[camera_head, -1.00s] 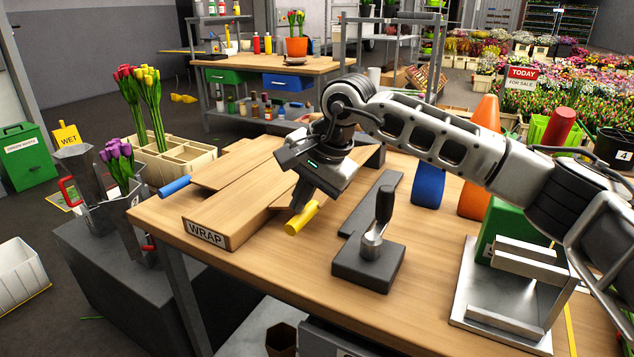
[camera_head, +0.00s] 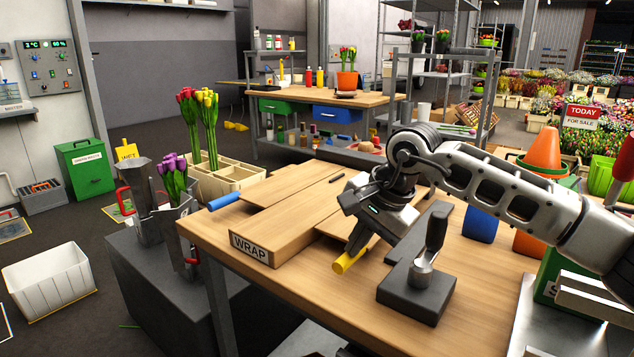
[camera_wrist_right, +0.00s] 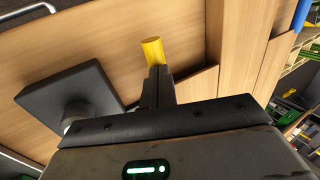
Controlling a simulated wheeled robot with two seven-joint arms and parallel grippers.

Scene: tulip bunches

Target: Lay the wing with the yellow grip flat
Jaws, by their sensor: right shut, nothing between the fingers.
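The wing's yellow grip (camera_head: 348,261) sticks out toward the table's front, on the right of the wooden block marked WRAP (camera_head: 258,248). A wooden panel (camera_head: 335,224) shows beside the block, partly hidden by my arm; I cannot tell whether it lies flat. My right gripper (camera_head: 358,242) is shut, with its fingertips right at the yellow grip. In the right wrist view the grip (camera_wrist_right: 153,50) shows just beyond the shut fingertips (camera_wrist_right: 158,72); I cannot tell whether they touch. The other wing's blue grip (camera_head: 223,201) sticks out on the left. My left gripper is out of view.
A dark block with an upright handle (camera_head: 420,285) stands close to the right of the yellow grip. A metal stand (camera_head: 565,330) is at the right front. Flower buckets (camera_head: 160,215) stand left of the table. The wooden table's front (camera_head: 320,300) is clear.

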